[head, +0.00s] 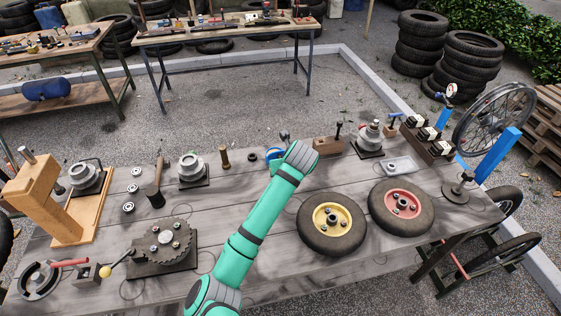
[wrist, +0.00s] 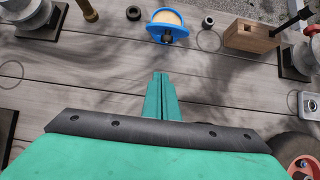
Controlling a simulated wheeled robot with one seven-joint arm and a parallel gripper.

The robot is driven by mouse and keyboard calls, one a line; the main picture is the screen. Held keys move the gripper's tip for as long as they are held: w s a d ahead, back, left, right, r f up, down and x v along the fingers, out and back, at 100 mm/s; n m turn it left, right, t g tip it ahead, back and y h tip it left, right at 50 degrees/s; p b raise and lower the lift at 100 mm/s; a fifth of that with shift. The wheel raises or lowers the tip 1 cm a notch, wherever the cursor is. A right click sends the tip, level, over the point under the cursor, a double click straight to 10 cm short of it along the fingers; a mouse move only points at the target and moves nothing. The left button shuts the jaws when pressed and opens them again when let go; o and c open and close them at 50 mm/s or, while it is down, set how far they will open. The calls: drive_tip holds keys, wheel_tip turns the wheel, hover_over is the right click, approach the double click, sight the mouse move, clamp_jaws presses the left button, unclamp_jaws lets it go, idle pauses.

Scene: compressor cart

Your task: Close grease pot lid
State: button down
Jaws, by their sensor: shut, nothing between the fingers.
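The grease pot is a small round blue pot (wrist: 154,28) with a cream-coloured inside, near the top middle of the wrist view. Its cream contents show, so it stands uncovered. A blue flap with a dark knob, which looks like the lid (wrist: 180,33), is on its near side; its exact tilt is unclear. In the head view the blue pot (head: 268,155) is partly hidden by my arm. My gripper (wrist: 161,74) is shut and empty, its green fingers together over the planks, on the near side of the pot and apart from it.
The wooden workbench (head: 270,262) carries a wooden block with a tool (head: 327,146) right of the pot and a brass-coloured post (head: 225,158) left of it. A yellow-hubbed wheel (head: 333,222) and a red-hubbed wheel (head: 402,206) lie at right. Bare planks lie between gripper and pot.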

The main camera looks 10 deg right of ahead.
drive_tip(key=x, duration=0.4)
drive_tip(key=shift+d+f, duration=0.4)
drive_tip(key=shift+f, duration=0.1)
drive_tip(key=w, duration=0.1)
drive_tip(key=w+r, duration=0.1)
drive_tip(key=w, duration=0.2)
drive_tip(key=shift+a+r, duration=0.15)
drive_tip(key=shift+r, duration=0.2)
